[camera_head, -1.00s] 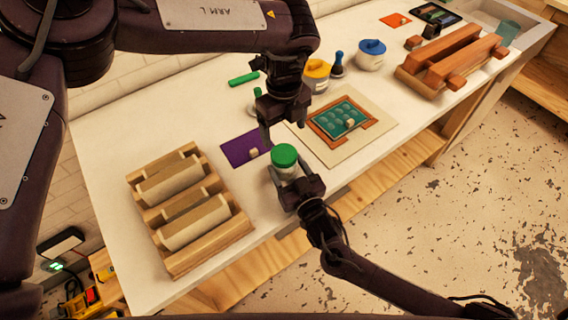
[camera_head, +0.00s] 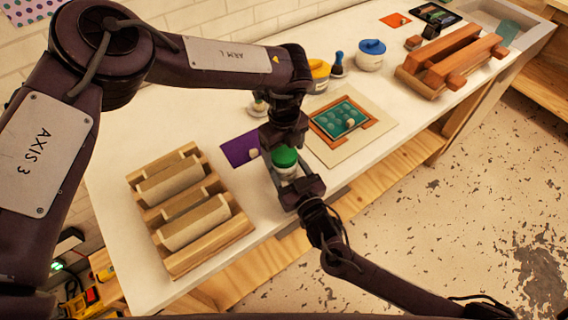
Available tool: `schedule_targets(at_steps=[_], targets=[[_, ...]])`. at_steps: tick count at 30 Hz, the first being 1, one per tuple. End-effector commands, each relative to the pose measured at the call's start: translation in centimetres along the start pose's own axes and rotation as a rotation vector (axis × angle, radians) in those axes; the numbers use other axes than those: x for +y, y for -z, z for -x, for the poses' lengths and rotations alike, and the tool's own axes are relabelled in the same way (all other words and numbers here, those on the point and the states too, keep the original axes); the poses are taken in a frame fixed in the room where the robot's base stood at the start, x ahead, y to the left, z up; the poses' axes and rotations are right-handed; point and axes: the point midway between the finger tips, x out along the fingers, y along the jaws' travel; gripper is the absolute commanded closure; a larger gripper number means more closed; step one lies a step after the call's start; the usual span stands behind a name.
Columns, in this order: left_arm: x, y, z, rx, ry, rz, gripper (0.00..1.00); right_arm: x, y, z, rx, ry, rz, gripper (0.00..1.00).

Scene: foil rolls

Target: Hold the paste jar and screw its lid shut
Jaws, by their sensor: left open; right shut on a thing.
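The paste jar (camera_head: 284,172) stands upright near the table's front edge, a small pale jar with a green lid (camera_head: 285,156) on top. My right gripper (camera_head: 284,180) is shut on the jar's body from the front right. My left gripper (camera_head: 283,142) is open and points down right at the lid, its fingers beside the lid's upper part. The lid's top is partly hidden by the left gripper, and I cannot tell whether the fingers touch it.
A wooden rack (camera_head: 190,210) with pale rolls stands to the left. A purple mat (camera_head: 240,149) lies behind the jar. To the right is a framed green plate (camera_head: 341,119) on a beige board. Yellow (camera_head: 318,76) and blue-lidded (camera_head: 370,55) pots and a red-brown wooden stand (camera_head: 452,60) are farther back.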

Motion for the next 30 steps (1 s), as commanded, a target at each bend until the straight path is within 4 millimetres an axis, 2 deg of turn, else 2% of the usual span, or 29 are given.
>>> schedule_targets(at_steps=[5, 15, 21, 22, 27, 30], targets=[[0.0, -0.01, 0.01, 0.0, 0.0, 0.0, 0.23, 0.0, -0.07, 0.02, -0.002, 0.0, 0.0, 1.0], [0.01, -0.02, 0.04, 0.0, 0.0, 0.0, 0.66, 0.01, -0.07, 0.02, -0.002, 0.0, 0.0, 1.0], [0.02, -0.02, 0.04, 0.0, 0.0, -0.004, 0.66, 0.01, -0.07, 0.02, -0.002, 0.0, 0.0, 1.0], [0.02, -0.02, 0.04, 0.0, 0.0, -0.004, 0.37, 0.01, -0.07, 0.02, -0.002, 0.0, 0.0, 1.0], [0.02, -0.02, 0.04, 0.0, 0.0, -0.004, 0.14, 0.01, -0.06, 0.01, -0.001, 0.0, 0.0, 1.0], [0.01, -0.02, 0.04, 0.0, 0.0, -0.003, 0.14, 0.01, -0.06, 0.01, -0.001, 0.0, 0.0, 1.0]])
